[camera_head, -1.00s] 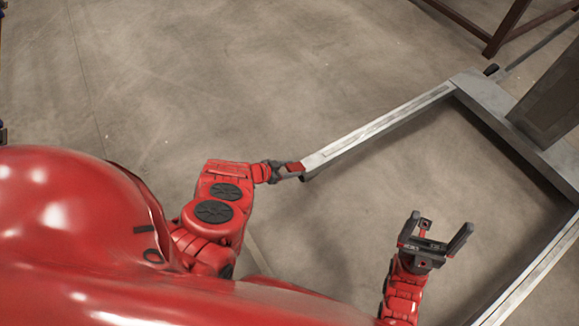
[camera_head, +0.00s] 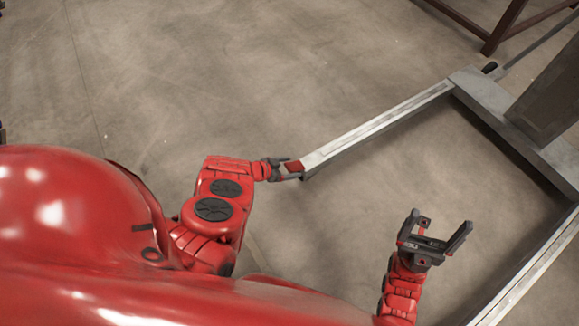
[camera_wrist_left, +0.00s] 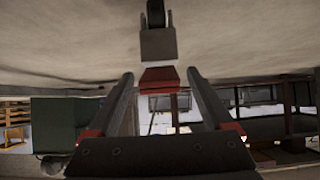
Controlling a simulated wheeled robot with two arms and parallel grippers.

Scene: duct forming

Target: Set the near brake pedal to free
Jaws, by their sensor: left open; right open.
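The near brake pedal (camera_head: 293,166) is a small red tab at the near end of the pale metal leg (camera_head: 375,127). In the left wrist view the red pedal (camera_wrist_left: 160,79) shows just ahead of and between my left fingertips, below a grey end block (camera_wrist_left: 158,44) with a dark wheel (camera_wrist_left: 156,13). My left gripper (camera_head: 284,170) is open at the pedal; I cannot tell if it touches it. Its two fingers (camera_wrist_left: 160,74) stand apart on either side. Whether the pedal is pressed or free is unclear. My right gripper (camera_head: 438,232) is open and empty inside the frame.
The metal base has a crossbar (camera_head: 520,140) and another long rail (camera_head: 535,266) at the right. A grey upright (camera_head: 548,95) rises from the crossbar. A brown steel frame (camera_head: 495,40) stands at the top right. The concrete floor at the upper left is clear.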

